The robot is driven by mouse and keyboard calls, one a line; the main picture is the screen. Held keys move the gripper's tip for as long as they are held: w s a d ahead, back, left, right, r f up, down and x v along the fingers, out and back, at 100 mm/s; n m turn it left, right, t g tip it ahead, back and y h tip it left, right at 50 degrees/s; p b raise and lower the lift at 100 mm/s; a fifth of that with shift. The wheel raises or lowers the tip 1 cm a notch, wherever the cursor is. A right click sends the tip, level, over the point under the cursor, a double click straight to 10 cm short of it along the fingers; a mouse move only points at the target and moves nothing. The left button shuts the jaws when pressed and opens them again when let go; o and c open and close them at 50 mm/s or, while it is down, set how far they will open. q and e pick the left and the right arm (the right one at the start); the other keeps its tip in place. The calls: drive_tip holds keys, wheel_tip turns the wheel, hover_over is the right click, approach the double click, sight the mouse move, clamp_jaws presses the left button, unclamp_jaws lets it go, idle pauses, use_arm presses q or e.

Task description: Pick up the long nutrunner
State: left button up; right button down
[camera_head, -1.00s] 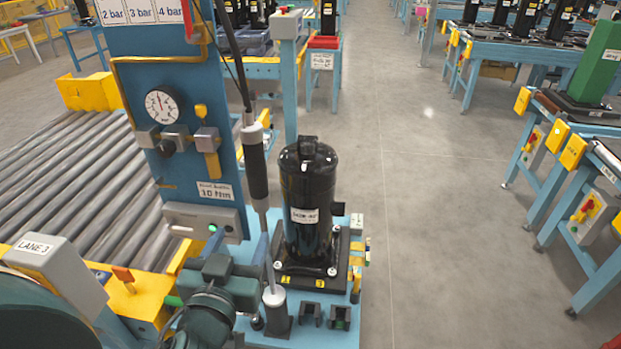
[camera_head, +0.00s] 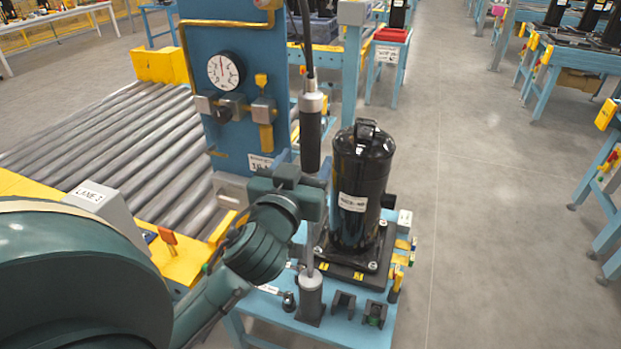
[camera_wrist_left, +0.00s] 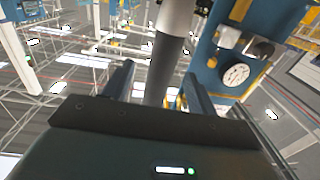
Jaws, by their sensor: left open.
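The long nutrunner (camera_head: 311,140) stands upright, with a silver collar above a black grip and a cable rising from its top. Its thin shaft runs down to a grey holder (camera_head: 310,295) on the blue bench. My left gripper (camera_head: 314,195) is at the nutrunner, just below the black grip, and hides part of the shaft. In the left wrist view, its two fingers (camera_wrist_left: 158,75) are apart, with the nutrunner (camera_wrist_left: 170,55) showing between them. I cannot tell whether either finger touches it. My right gripper is not in view.
A black compressor (camera_head: 361,190) stands on a dark plate close to the right of the nutrunner. A blue panel with a gauge (camera_head: 225,71) rises behind to the left. A roller conveyor (camera_head: 110,140) lies left. Small black blocks (camera_head: 343,303) sit at the bench front. Open floor lies right.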

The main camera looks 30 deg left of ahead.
sight(307, 151)
use_arm(q)
drive_tip(key=x, duration=0.1)
drive_tip(key=p+x, duration=0.1)
drive_tip(key=x, duration=0.2)
drive_tip(key=shift+w+a+r+p, duration=0.25)
drive_tip(key=shift+p, duration=0.1)
drive_tip(key=shift+w+f, duration=0.1)
drive_tip(key=shift+w, duration=0.15)
drive_tip(key=shift+c, duration=0.2)
clamp_jaws()
idle(0.6)
drive_tip(key=shift+a+r, duration=0.1)
drive_tip(key=shift+r, duration=0.1)
